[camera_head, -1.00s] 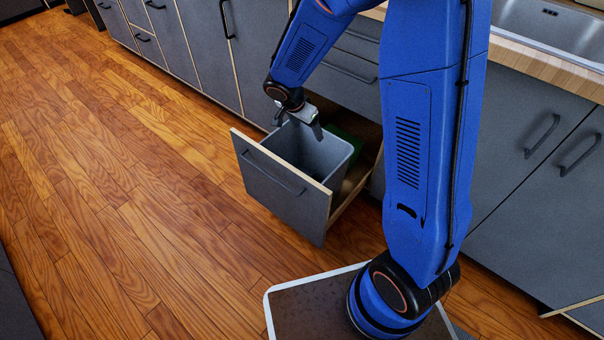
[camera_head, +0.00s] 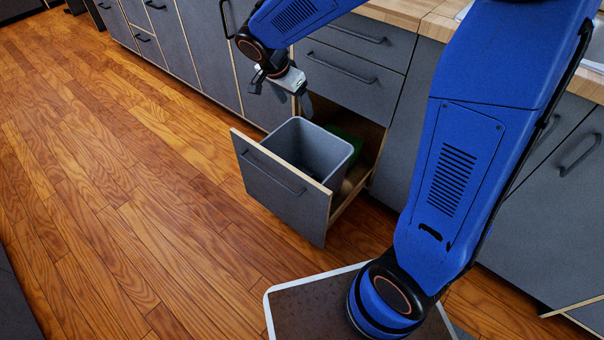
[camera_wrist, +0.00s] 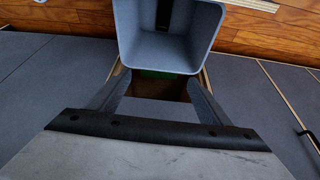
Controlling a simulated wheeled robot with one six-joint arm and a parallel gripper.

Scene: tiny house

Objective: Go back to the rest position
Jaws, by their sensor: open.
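My gripper (camera_head: 303,106) is at the end of my blue arm, above the back of the pulled-out drawer (camera_head: 272,195). Its fingers are apart and nothing is between them. In the wrist view the two fingers of my gripper (camera_wrist: 158,93) spread on either side of the drawer's rear part. A grey bin (camera_head: 338,158) stands upright in the drawer, apart from my gripper. The bin also shows in the wrist view (camera_wrist: 165,50), and the inside that shows looks empty. Part of its floor is hidden.
A green thing (camera_head: 345,142) sits behind the bin in the drawer. Closed grey cabinets (camera_head: 350,85) and a wooden countertop (camera_head: 395,12) line the back. A sink edge shows at the upper right. The wooden floor (camera_head: 120,190) to the left is clear.

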